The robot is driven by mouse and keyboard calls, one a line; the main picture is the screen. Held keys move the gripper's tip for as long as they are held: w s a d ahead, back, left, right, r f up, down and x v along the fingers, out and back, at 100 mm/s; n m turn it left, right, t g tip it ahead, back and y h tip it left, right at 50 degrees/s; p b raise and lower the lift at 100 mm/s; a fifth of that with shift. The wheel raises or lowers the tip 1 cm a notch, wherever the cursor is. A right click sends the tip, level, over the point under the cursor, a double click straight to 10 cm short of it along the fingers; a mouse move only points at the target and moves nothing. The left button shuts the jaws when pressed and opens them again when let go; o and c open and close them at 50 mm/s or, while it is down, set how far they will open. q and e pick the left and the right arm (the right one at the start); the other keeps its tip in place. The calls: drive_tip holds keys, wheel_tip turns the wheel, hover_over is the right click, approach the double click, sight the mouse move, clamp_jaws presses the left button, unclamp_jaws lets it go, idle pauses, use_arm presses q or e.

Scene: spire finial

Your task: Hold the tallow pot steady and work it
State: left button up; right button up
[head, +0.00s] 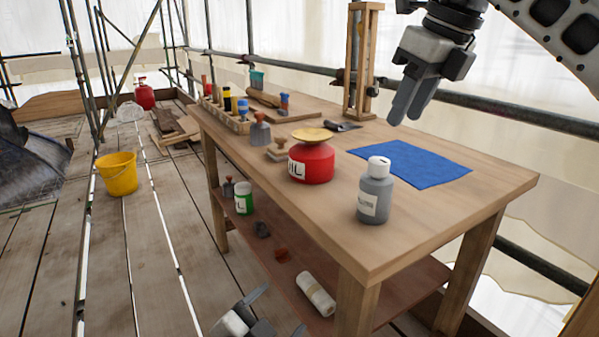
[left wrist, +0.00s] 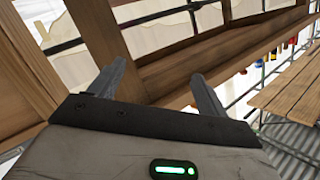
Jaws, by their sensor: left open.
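No pot in view carries a readable tallow label, so I cannot tell which one it is. A red round pot (head: 312,165) with a yellow top and a partly visible label ending in "IL" stands upright on the workbench. A grey bottle (head: 375,195) with a white cap stands near the bench's front edge. A green and white tin (head: 244,199) stands on the lower shelf. My left gripper (head: 280,312) is low in front of the bench, open and empty; its spread fingers show in the left wrist view (left wrist: 160,68). My right gripper (head: 402,120) hangs above the blue cloth, fingers down, touching nothing.
A blue cloth (head: 412,165) lies flat on the bench (head: 440,215). Tools and a wooden rack (head: 228,118) fill its far end, with a wooden frame (head: 362,65) behind. The lower shelf holds a pale roll (head: 316,294). A yellow bucket (head: 118,174) stands on the planks.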

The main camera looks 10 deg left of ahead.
sight(376, 195)
use_arm(q)
drive_tip(key=w+r+m+t+h, duration=0.1)
drive_tip(key=w+r+m+t, duration=0.15)
drive_tip(key=r+m, duration=0.35)
drive_tip(key=w+r+m+t+h, duration=0.2)
drive_tip(key=w+r+m, duration=0.15)
drive_tip(key=r, duration=0.55)
drive_tip(key=d+r+m+g+h, duration=0.6)
drive_tip(key=r+m+g+h, duration=0.4)
drive_tip(key=m, duration=1.1)
drive_tip(key=w+a+f+m+g+y, duration=0.1)
drive_tip(key=a+f+m+g+y, duration=0.15)
drive_tip(key=m+y, duration=0.4)
drive_tip(key=shift+m+h, duration=0.55)
drive_tip(key=shift+m, duration=0.15)
drive_tip(key=x, duration=0.7)
drive_tip(key=w+x, duration=0.1)
drive_tip(key=x, duration=0.6)
drive_tip(key=shift+a+r, duration=0.1)
drive_tip(key=shift+r, duration=0.05)
drive_tip(key=c, duration=1.1)
drive_tip(key=shift+c, duration=0.2)
